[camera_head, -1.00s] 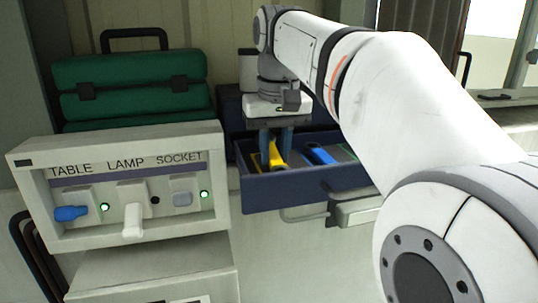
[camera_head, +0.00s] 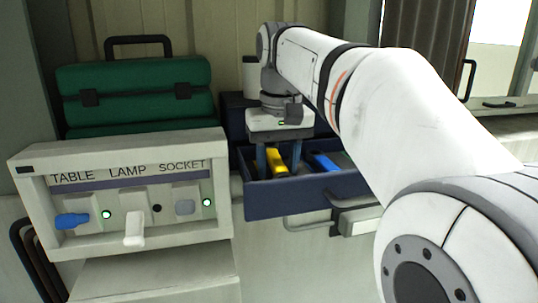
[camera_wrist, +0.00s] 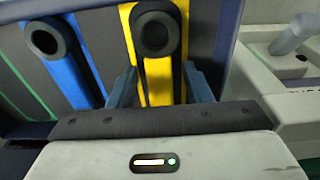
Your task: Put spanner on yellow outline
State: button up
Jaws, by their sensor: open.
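A dark ring-ended tool (camera_wrist: 155,35), which looks like the spanner, lies along the yellow outline (camera_wrist: 134,50) in an open drawer. The yellow also shows in the head view (camera_head: 278,157). I cannot tell whether it is exactly seated. My gripper (camera_wrist: 157,88) points down into the drawer, its two fingers apart on either side of the yellow strip and touching nothing that I can make out. It also shows in the head view (camera_head: 282,165). A similar dark ring-ended shape (camera_wrist: 45,38) lies on a blue outline (camera_wrist: 62,58) to the left.
The dark blue drawer (camera_head: 310,195) has walls close around my gripper. A green outline (camera_wrist: 20,90) lies beyond the blue one. A green case (camera_head: 135,85) sits behind the panel.

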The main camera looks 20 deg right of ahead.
aim_at(279, 168)
notch_tip(279, 168, up, 12)
jog(key=s+p, duration=0.1)
jog(key=shift+p, duration=0.3)
dwell(0.3)
